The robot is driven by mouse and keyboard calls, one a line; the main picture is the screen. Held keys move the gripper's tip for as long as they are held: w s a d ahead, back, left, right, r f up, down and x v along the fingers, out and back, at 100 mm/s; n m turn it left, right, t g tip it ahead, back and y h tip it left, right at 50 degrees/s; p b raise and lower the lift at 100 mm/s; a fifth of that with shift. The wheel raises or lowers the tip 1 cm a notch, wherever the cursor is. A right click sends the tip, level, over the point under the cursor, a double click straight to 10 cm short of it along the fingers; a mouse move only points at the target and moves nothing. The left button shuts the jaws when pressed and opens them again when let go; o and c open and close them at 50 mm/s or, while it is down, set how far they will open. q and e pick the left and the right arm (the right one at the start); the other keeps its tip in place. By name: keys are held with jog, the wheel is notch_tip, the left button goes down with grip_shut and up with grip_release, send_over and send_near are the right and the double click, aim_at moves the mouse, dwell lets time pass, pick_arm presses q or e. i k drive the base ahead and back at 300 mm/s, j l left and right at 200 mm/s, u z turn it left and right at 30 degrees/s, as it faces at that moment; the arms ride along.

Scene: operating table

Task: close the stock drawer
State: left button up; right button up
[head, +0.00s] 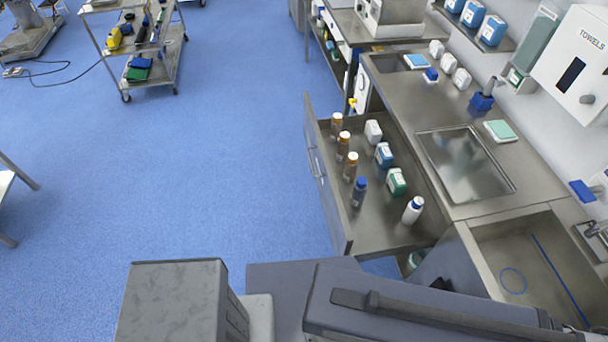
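The stock drawer (327,190) stands pulled out from the steel counter on the right, over the blue floor. Its grey front panel with a bar handle (315,163) faces left. Neither of my grippers shows in the head view. Grey parts of my own body fill the bottom edge.
The counter (404,95) runs along the right, with a metal tray (465,160), a sink (530,265) and a towel dispenser (570,65). A steel cart (150,55) stands at the upper left. The floor (190,180) left of the drawer is clear.

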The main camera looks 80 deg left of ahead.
aim_at(375, 230)
jog(key=k+l+u, duration=0.1)
jog(key=u, duration=1.7)
jog(key=j+u, duration=0.15)
jog(key=u, duration=0.75)
jog(key=j+z, duration=0.1)
